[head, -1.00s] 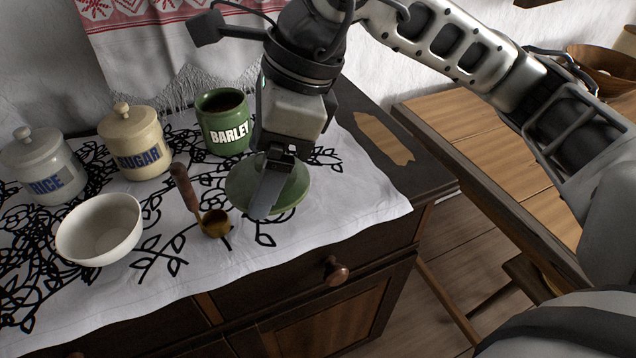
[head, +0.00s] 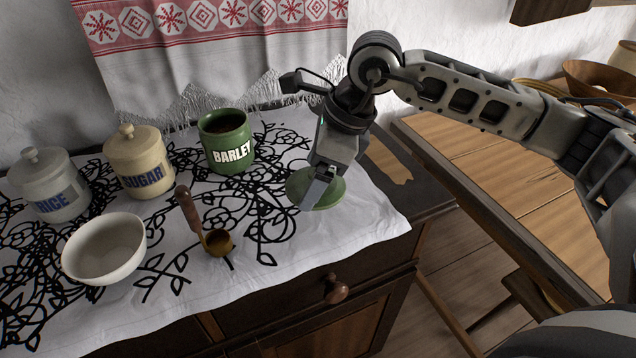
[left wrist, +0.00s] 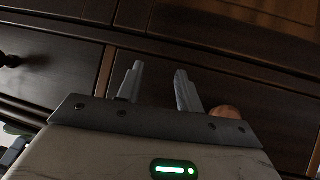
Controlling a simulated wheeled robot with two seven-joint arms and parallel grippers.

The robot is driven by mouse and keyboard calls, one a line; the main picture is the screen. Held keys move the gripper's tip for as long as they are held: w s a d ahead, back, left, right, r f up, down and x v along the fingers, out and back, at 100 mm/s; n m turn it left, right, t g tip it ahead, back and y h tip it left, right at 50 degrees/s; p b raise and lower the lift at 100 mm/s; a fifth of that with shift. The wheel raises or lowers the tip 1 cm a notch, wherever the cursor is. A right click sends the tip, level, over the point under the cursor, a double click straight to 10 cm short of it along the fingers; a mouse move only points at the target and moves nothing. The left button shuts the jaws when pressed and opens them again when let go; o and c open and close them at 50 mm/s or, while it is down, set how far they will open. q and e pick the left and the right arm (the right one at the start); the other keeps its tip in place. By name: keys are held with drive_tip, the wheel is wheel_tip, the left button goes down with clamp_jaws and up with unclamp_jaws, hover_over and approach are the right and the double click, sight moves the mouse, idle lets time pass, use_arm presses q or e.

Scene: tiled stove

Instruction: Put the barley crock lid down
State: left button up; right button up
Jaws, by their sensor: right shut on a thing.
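The green barley crock (head: 227,143) stands open on the cloth in the head view, with dark contents showing. Its round green lid (head: 331,194) is to the right of it, at or just above the cloth; I cannot tell if it touches. My right gripper (head: 317,188) is shut on the lid from above, hiding its middle and knob. My left gripper (left wrist: 158,88) shows only in the left wrist view. Its two fingers are apart with nothing between them, in front of the dark cabinet drawers (left wrist: 215,95).
A sugar crock (head: 140,165) and a rice crock (head: 50,187), both lidded, stand at the left. A white bowl (head: 104,250) and a brass scoop (head: 218,242) with a wooden handle lie nearer. Cloth around the lid is clear. A wooden table (head: 500,165) is at the right.

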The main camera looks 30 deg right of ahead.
drive_tip(key=shift+w+d+f, duration=0.1)
drive_tip(key=shift+d+f, duration=0.1)
drive_tip(key=f, duration=0.3)
drive_tip(key=shift+w+d+p, duration=0.2)
drive_tip(key=shift+d+p, duration=0.15)
drive_tip(key=shift+p, duration=0.05)
drive_tip(key=shift+f, duration=0.65)
drive_tip(key=o, duration=0.8)
drive_tip(key=shift+o, duration=0.2)
drive_tip(key=shift+r, duration=0.1)
